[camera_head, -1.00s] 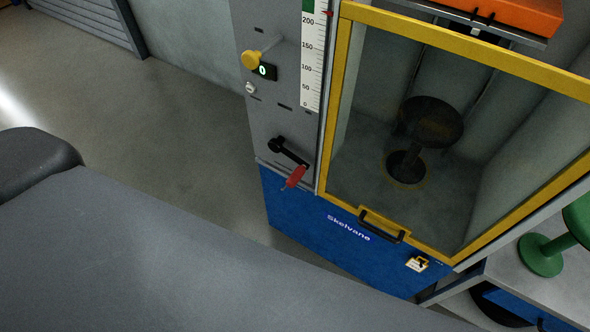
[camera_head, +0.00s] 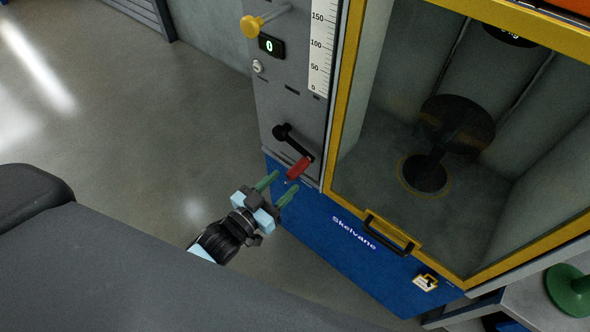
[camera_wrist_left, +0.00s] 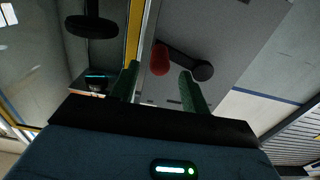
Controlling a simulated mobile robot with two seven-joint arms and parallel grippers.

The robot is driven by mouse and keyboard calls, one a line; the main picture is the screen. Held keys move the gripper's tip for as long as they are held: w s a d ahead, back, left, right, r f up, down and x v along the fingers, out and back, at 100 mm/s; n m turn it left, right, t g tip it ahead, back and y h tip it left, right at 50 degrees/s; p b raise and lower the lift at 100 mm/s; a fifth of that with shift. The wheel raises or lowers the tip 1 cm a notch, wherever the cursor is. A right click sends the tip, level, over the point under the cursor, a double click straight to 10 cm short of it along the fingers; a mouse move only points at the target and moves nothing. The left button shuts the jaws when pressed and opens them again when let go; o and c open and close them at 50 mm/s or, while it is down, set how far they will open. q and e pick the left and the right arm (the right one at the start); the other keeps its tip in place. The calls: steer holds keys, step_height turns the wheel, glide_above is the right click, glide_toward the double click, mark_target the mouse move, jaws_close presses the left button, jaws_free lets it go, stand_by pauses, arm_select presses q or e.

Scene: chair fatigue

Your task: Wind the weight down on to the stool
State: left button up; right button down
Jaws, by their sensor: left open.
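A black crank with a red handle (camera_head: 299,167) sits low on the grey front panel of the test machine. The handle also shows in the left wrist view (camera_wrist_left: 160,59), ahead of and between the fingers. My left gripper (camera_head: 278,188) is open, with green fingers, just left of and below the handle, and holds nothing. Behind the closed yellow-framed clear door, a dark round stool (camera_head: 457,124) stands on the chamber floor. A dark weight (camera_head: 510,36) hangs partly in view above the stool. My right gripper is not in view.
The panel carries a yellow knob (camera_head: 251,26), a display (camera_head: 271,46) reading 0 and a scale (camera_head: 321,50). The door has a black handle (camera_head: 388,234). A green stool (camera_head: 570,290) is at lower right. Open floor lies left of the machine.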

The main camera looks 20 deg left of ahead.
mark_target(289, 178)
arm_select(q)
steer(key=x, duration=0.6)
steer(key=shift+s, duration=0.1)
jaws_close()
